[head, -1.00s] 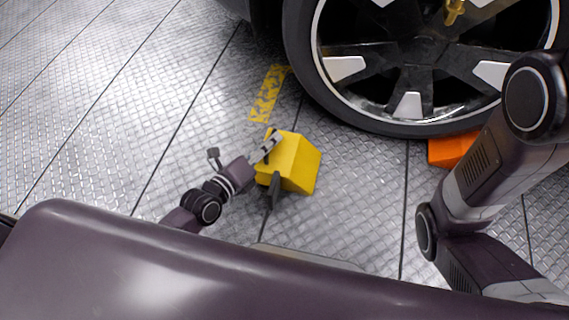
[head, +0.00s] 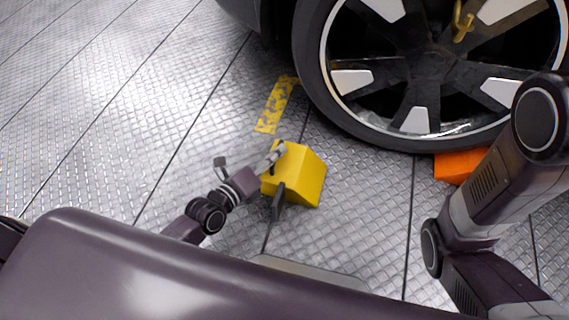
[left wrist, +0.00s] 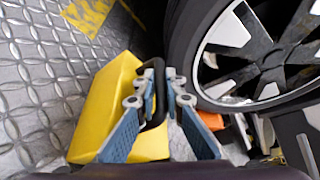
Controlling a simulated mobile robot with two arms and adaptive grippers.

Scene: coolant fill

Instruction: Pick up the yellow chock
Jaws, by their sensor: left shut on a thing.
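The yellow chock (head: 304,178) is a wedge-like block low over the metal floor, left of the wheel. In the left wrist view the chock (left wrist: 108,105) fills the left middle, with a black handle (left wrist: 156,105) at its right side. My left gripper (head: 277,172) comes in from the left against the chock's near side. Its fingers are around the black handle in the left wrist view and shut on it. I cannot tell whether the chock rests on the floor or hangs just above it. My right arm shows at the right, but its gripper is out of view.
A car wheel (head: 418,119) stands at the upper right. An orange chock (head: 458,165) sits under the tyre, partly hidden by my right arm. A worn yellow floor marking (head: 276,106) lies behind the yellow chock. The floor to the left is clear.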

